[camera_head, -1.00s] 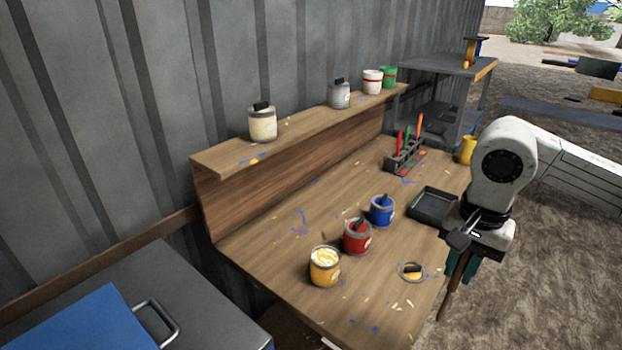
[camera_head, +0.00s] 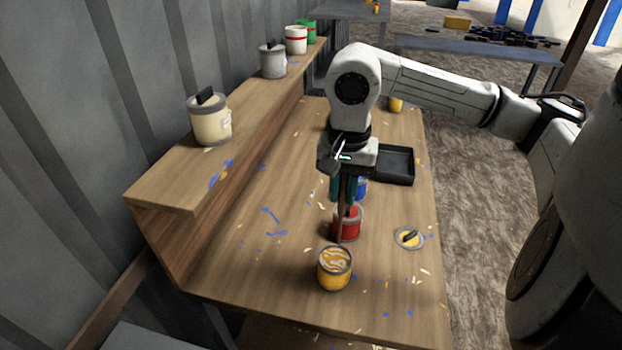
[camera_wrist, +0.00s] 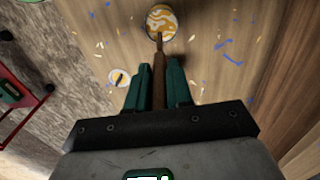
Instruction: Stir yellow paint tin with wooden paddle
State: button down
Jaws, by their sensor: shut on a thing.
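The yellow paint tin (camera_head: 334,270) stands open near the front of the workbench, with streaky white and orange-yellow paint inside. It also shows at the top of the wrist view (camera_wrist: 161,21). My gripper (camera_head: 345,190) is shut on the brown wooden paddle (camera_wrist: 158,78), which points downward. In the head view the paddle's lower part (camera_head: 339,228) passes in front of the red tin (camera_head: 350,222), just behind the yellow tin. In the wrist view its end overlaps the yellow tin's near rim. Its height above the tin is hard to tell.
A yellow lid (camera_head: 409,238) lies right of the tins. The blue tin (camera_head: 361,188) is partly hidden behind my gripper. A dark tray (camera_head: 396,165) lies further back. Several tins, including a cream one (camera_head: 209,120), stand on the raised shelf (camera_head: 165,185). The bench front is clear.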

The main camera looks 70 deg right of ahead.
aim_at(339, 214)
jog(key=shift+w+f, duration=0.1)
jog(key=shift+w, duration=0.1)
jog(key=shift+f+b, duration=0.45)
jog(key=shift+f, duration=1.85)
notch_tip(339, 214, down, 7)
jog(key=b, duration=0.9)
jog(key=shift+f+b, duration=0.1)
jog(key=shift+b, duration=0.2)
